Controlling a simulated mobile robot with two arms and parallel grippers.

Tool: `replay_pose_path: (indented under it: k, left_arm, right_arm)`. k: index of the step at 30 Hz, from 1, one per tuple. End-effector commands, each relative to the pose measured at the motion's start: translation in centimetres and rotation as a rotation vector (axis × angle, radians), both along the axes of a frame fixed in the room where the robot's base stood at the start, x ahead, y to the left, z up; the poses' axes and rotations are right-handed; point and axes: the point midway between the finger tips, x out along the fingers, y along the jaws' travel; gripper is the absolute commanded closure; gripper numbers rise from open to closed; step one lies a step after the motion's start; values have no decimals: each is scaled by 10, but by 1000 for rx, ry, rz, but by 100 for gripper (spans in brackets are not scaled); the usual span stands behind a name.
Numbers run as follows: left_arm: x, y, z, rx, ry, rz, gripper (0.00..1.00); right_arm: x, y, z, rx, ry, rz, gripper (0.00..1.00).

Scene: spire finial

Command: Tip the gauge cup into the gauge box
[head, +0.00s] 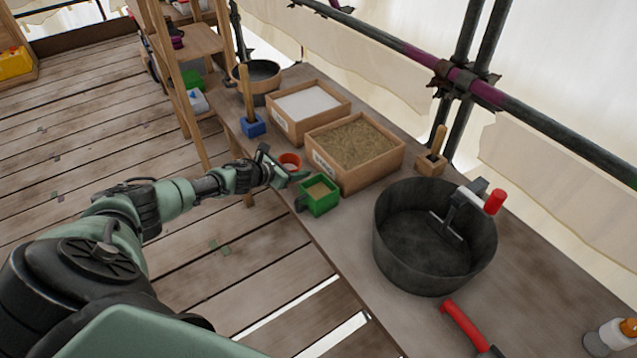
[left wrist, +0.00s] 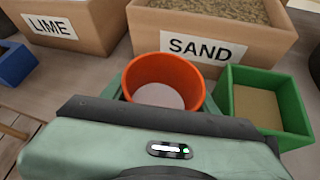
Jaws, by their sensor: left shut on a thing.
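The orange gauge cup (head: 289,159) is upright at the front edge of the bench, in front of the sand box. My left gripper (head: 283,177) is shut on it. In the left wrist view the orange cup (left wrist: 164,75) shows a pale, flat whitish surface inside. I cannot tell whether the cup touches the bench. The green gauge box (head: 319,196) stands just right of the cup, apart from it. In the left wrist view the green box (left wrist: 262,105) has a level tan surface inside. My right gripper is not in view.
The wooden sand box (head: 356,179) and lime box (head: 293,131) stand behind. A big dark tub (head: 420,272) and a red-handled tool (head: 463,325) are at the right.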

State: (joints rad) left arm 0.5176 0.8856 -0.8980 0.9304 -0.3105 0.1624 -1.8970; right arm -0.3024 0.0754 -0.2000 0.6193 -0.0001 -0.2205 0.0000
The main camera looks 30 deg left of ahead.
Motion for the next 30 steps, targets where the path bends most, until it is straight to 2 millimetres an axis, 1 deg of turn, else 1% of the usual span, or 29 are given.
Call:
replay_pose_path:
  k: [2, 3, 6, 12, 14, 21, 23, 30]
  left_arm:
    - [0, -4, 7, 36, -4, -1, 81]
    - [0, -5, 15, 56, -6, -1, 81]
    - [-1, -9, 27, 106, -10, -1, 81]
    - [-2, -16, 46, 205, -19, -1, 81]
    - [-2, -18, 47, 234, -23, -1, 81]
    - [-3, -27, 62, 355, -33, -2, 81]
    - [-3, -30, 60, 383, -37, -2, 81]
    - [-3, -39, 67, 503, -49, 0, 81]
  right_arm:
    - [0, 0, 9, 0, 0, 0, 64]
    - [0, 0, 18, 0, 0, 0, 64]
    - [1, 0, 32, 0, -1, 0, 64]
    - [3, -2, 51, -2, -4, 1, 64]
    - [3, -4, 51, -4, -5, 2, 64]
    - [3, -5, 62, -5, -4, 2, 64]
    - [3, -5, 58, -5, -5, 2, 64]
    - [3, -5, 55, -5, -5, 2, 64]
